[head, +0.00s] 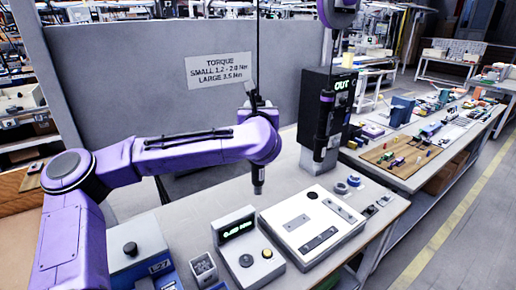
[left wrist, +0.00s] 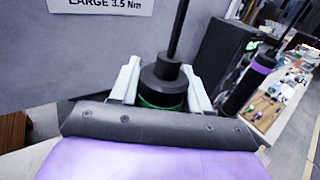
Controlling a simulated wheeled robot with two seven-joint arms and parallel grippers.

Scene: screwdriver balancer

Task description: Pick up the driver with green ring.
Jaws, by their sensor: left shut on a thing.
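The driver with the green ring (left wrist: 162,100) is a dark upright tool on a dark cable. In the left wrist view it stands between the two pale fingers of my left gripper (left wrist: 160,90), which is shut on it. In the head view my purple wrist hides its middle, and its lower end (head: 258,178) hangs above the table, apart from it. Another driver with a purple ring (head: 327,112) hangs upright to the right, also visible in the left wrist view (left wrist: 245,85). My right gripper is not in view.
A black box marked OUT (head: 342,85) stands behind the purple-ringed driver. A grey panel with a torque sign (head: 220,70) is behind my arm.

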